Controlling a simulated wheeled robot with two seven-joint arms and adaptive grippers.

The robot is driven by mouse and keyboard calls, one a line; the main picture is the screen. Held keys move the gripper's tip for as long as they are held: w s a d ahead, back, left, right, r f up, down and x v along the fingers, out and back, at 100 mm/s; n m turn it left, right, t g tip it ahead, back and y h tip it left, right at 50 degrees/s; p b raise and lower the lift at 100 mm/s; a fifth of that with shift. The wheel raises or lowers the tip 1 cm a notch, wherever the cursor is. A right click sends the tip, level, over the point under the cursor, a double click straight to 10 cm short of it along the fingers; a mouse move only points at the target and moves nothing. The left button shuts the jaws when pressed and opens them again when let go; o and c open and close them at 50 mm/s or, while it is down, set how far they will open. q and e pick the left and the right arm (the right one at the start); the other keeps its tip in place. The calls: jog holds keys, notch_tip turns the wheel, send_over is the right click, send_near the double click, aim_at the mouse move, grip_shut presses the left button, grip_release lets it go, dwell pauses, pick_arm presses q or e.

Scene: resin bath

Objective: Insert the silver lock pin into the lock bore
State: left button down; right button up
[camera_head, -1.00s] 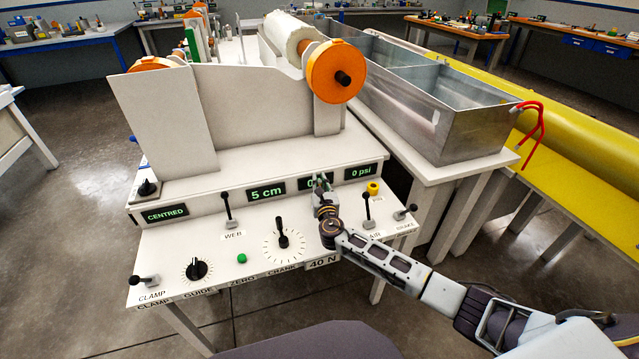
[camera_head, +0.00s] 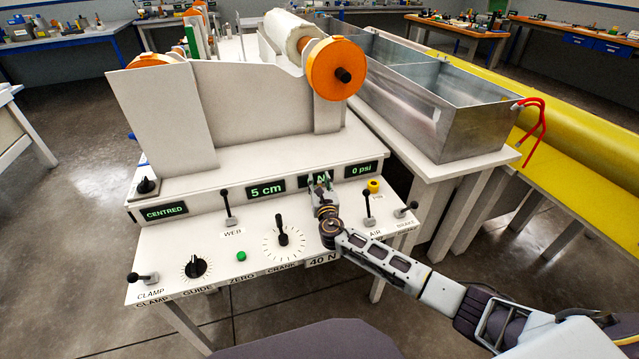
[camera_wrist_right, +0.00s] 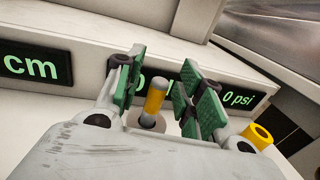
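A silver pin with a yellow band (camera_wrist_right: 155,97) stands nearly upright on the console in the right wrist view, its foot in a dark-rimmed round seat (camera_wrist_right: 147,123). My right gripper (camera_wrist_right: 157,88) has its green-padded fingers spread on either side of the pin, with visible gaps to it. In the head view my right gripper (camera_head: 320,184) hangs over the console in front of a display and hides the pin. A yellow ring-shaped collar (camera_wrist_right: 257,137) stands to the right of my gripper; it also shows in the head view (camera_head: 374,186). My left gripper is out of view.
The console (camera_head: 205,283) carries a web lever (camera_head: 229,208), a crank knob (camera_head: 282,239), a guide knob (camera_head: 195,268) and an air lever (camera_head: 368,208). The display strip rises close behind my right gripper. A metal bath (camera_head: 455,130) stands at the right.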

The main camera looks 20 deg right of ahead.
jog(key=shift+s, duration=0.15)
jog(key=shift+s+a, duration=0.25)
jog(key=shift+s, duration=1.7)
jog(key=shift+s+a, duration=0.25)
jog(key=shift+s, duration=1.7)
jog(key=shift+s+a, duration=0.25)
jog(key=shift+s, duration=1.7)
